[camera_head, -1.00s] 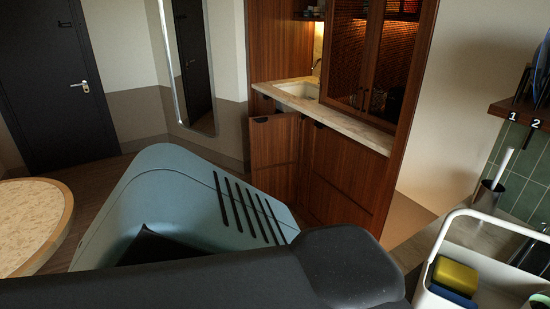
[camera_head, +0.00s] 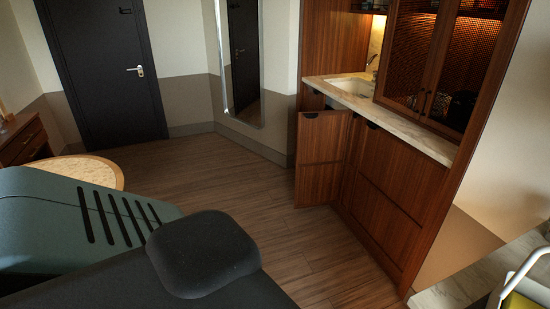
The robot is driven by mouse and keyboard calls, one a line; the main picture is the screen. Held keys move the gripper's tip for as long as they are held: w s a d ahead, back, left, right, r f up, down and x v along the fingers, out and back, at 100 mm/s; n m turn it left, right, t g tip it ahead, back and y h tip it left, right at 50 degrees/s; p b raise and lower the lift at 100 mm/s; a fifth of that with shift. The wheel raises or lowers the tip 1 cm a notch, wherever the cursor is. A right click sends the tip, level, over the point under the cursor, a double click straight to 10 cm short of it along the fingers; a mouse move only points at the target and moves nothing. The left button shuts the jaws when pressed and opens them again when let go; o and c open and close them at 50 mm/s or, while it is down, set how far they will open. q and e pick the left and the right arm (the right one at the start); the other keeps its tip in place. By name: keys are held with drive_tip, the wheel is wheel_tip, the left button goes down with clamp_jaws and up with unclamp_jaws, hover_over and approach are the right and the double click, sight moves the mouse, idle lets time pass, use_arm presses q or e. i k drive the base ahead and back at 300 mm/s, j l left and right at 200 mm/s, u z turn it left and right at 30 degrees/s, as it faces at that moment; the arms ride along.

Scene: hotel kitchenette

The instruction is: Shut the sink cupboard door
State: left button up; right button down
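The sink cupboard door (camera_head: 322,158) is a reddish-brown wooden panel with a dark handle cutout at its top edge. It stands swung open, out from the front of the wooden kitchenette unit (camera_head: 385,180), below the sink (camera_head: 352,88). Part of the cupboard opening shows as a dark gap behind the door. Neither of my grippers is in view. Dark and blue-grey parts at the lower left are my own body, well apart from the door.
Wooden floor (camera_head: 270,230) in front of the cupboard is clear. A round pale table (camera_head: 85,170) stands at left. A grey counter (camera_head: 470,280) with a white-handled caddy (camera_head: 525,270) is at lower right. A mirror (camera_head: 241,65) and black door (camera_head: 105,70) stand behind.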

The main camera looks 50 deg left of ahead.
sight(322, 136)
drive_tip(key=i+j+u, duration=0.1)
drive_tip(key=j+u, duration=0.25)
drive_tip(key=i+j+u, duration=0.15)
drive_tip(key=j+u, duration=0.2)
drive_tip(key=j, duration=0.15)
drive_tip(key=i+j, duration=0.2)
drive_tip(key=j, duration=0.2)
drive_tip(key=i+j+u, duration=0.1)
drive_tip(key=j, duration=0.3)
drive_tip(key=i+j+u, duration=0.1)
drive_tip(key=i+j, duration=0.15)
drive_tip(key=i+j+z, duration=0.1)
drive_tip(key=i, duration=0.5)
drive_tip(key=i+j, duration=0.1)
drive_tip(key=i, duration=0.45)
drive_tip(key=i+j+z, duration=0.15)
drive_tip(key=i, duration=0.45)
